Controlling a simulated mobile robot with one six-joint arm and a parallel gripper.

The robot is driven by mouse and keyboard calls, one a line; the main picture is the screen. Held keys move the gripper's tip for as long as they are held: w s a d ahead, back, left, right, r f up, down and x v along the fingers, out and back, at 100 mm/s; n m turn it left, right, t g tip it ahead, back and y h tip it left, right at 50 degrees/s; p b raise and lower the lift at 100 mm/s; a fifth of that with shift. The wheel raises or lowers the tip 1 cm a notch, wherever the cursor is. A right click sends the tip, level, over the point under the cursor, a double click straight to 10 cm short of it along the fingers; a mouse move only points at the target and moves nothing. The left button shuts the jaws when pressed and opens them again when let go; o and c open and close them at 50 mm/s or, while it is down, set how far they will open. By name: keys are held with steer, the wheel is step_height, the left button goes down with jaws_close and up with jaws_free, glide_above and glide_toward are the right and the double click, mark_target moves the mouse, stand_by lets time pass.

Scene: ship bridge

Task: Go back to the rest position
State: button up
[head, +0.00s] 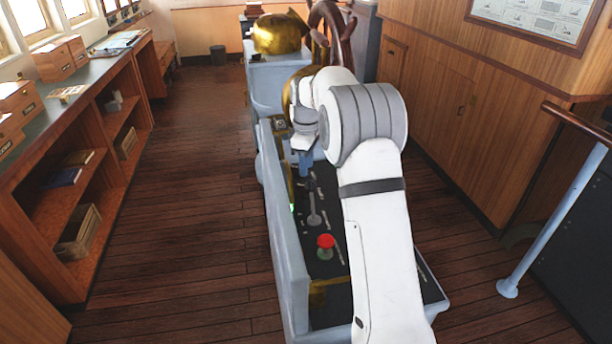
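My white arm reaches forward from the bottom right over a grey control console (292,275). Its wrist points down over the console's dark panel. My gripper (304,168) is at the wrist's lower end, small and partly hidden, close above the panel; its fingers cannot be made out clearly. The panel carries a lever (314,212) and a red button (326,241) on a green base, both nearer to me than the gripper. The arm covers the right part of the panel.
A brass binnacle (278,34) and a ship's wheel (331,30) stand behind the console. A shelf counter (110,75) with boxes lines the left wall. Wooden cabinets (437,100) and a handrail (556,220) are on the right. The wooden floor (195,190) left of the console is clear.

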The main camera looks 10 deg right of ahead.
steer(key=shift+r, duration=0.5)
steer(key=shift+s+r, duration=0.1)
steer(key=shift+r, duration=0.05)
steer(key=s+r+m, duration=0.1)
steer(key=s, duration=0.1)
steer(key=s+r, duration=0.2)
steer(key=s, duration=0.1)
steer(key=s+r+m, duration=0.1)
steer(key=s+r, duration=0.1)
steer(key=shift+s+a+m+t, duration=0.15)
steer(key=shift+s+m+t, duration=0.05)
steer(key=shift+m+t, duration=0.1)
steer(key=s+m+t, duration=0.2)
steer(key=s+m, duration=0.7)
steer(key=s, duration=2.1)
steer(key=shift+s+a+f, duration=0.4)
steer(key=shift+a+f, duration=0.05)
